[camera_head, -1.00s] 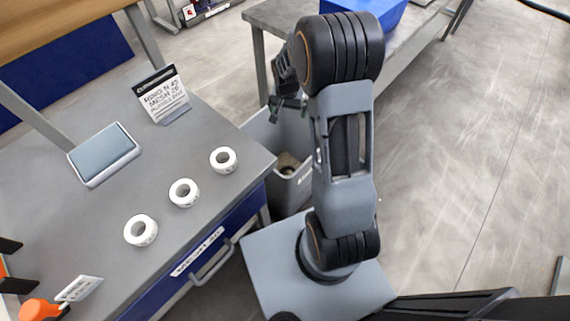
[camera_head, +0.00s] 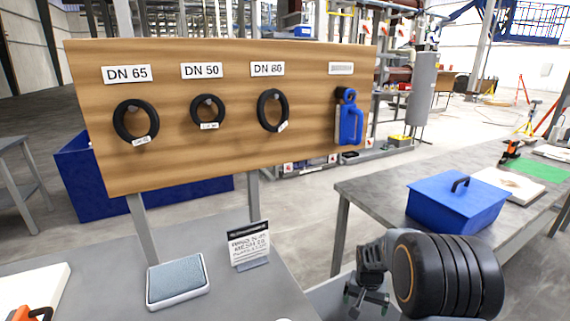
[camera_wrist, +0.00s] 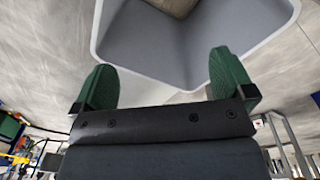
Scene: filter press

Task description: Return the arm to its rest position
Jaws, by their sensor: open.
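My gripper (camera_head: 367,299) shows at the bottom of the head view, beside the black ringed joint of my arm, pointing down. In the wrist view its two green fingers (camera_wrist: 162,85) stand wide apart with nothing between them. A grey open bin (camera_wrist: 190,45) lies beyond the fingertips in the wrist view, and part of it shows below my gripper in the head view. My arm's lower links are out of the head view.
A wooden board (camera_head: 220,165) carries several black rings on hooks and a blue tool (camera_head: 350,122). The grey table (camera_head: 215,290) holds a pad (camera_head: 178,280) and a sign (camera_head: 249,245). A blue lidded box (camera_head: 455,205) stands on the right bench (camera_head: 375,195).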

